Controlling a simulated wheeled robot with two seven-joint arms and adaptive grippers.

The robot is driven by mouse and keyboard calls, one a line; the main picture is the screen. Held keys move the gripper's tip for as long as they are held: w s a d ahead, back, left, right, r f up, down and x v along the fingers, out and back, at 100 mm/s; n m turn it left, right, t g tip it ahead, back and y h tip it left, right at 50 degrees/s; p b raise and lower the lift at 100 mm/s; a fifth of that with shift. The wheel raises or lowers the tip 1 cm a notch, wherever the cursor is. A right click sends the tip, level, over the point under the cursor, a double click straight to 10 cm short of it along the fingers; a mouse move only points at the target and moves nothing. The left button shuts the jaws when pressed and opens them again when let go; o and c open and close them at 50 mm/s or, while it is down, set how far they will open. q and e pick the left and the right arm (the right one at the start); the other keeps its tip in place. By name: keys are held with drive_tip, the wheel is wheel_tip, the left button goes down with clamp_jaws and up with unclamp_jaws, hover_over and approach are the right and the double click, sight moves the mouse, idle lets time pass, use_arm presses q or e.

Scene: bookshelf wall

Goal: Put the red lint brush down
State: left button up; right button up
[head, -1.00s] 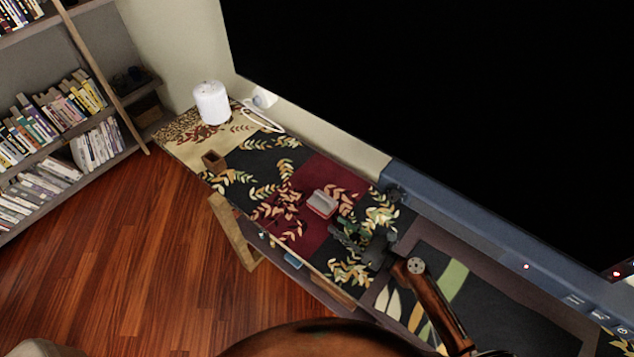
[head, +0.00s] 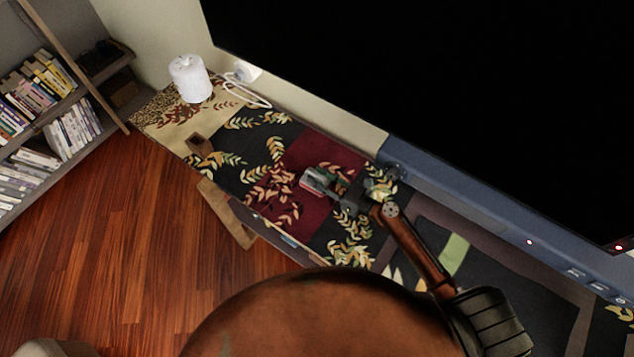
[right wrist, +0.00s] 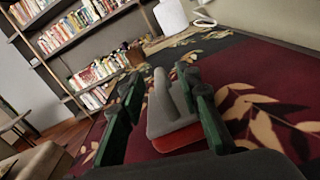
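The red lint brush (head: 314,181), with a grey handle on top and a red base, rests on the dark red part of the patterned table top. In the right wrist view the lint brush (right wrist: 172,118) lies between the two green-black fingers. My right gripper (head: 342,190) is open, its fingers on either side of the brush. The left finger is clearly apart from it; the right one looks very close to the handle, and I cannot tell if they touch. The near end of the brush is partly hidden. My left gripper is not in view.
A white candle-like cylinder (head: 190,80) and a white cord loop (head: 246,92) are at the far end. A small brown box (head: 199,146) stands near the table's left edge. A big black screen (head: 430,80) borders the back. Bookshelves (head: 50,110) are at left.

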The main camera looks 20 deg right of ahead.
sight(310, 172)
drive_tip(key=x, duration=0.3)
drive_tip(key=shift+w+a, duration=0.3)
drive_tip(key=shift+c, duration=0.6)
clamp_jaws()
